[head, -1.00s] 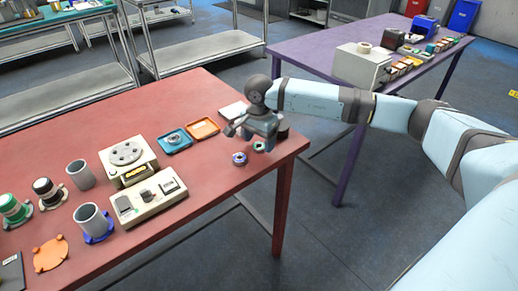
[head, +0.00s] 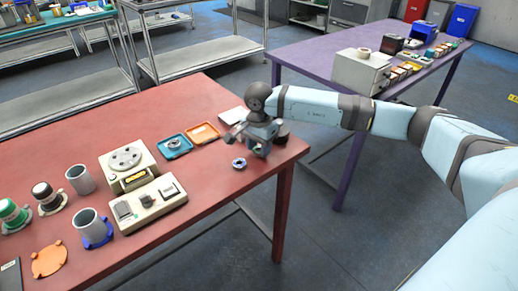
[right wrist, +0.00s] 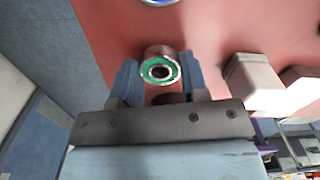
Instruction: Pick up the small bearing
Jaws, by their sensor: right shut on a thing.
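The small bearing, a metal ring with a green face (right wrist: 160,71), sits between the blue fingers of my right gripper (right wrist: 161,82) in the right wrist view. In the head view the right gripper (head: 260,150) is low over the right end of the red table (head: 215,205) and hides this bearing. The gripper is shut on it; whether the bearing is clear of the table top is hard to tell. A second bearing with a blue-purple face (head: 239,163) lies on the table just left of the gripper. My left gripper is not in view.
A blue tray (head: 186,152) holding a small part and an orange tray (head: 203,133) lie left of the gripper. A dark round object (head: 282,134) stands close behind it. A beige device (head: 150,203) stands farther left. The table's right edge is near.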

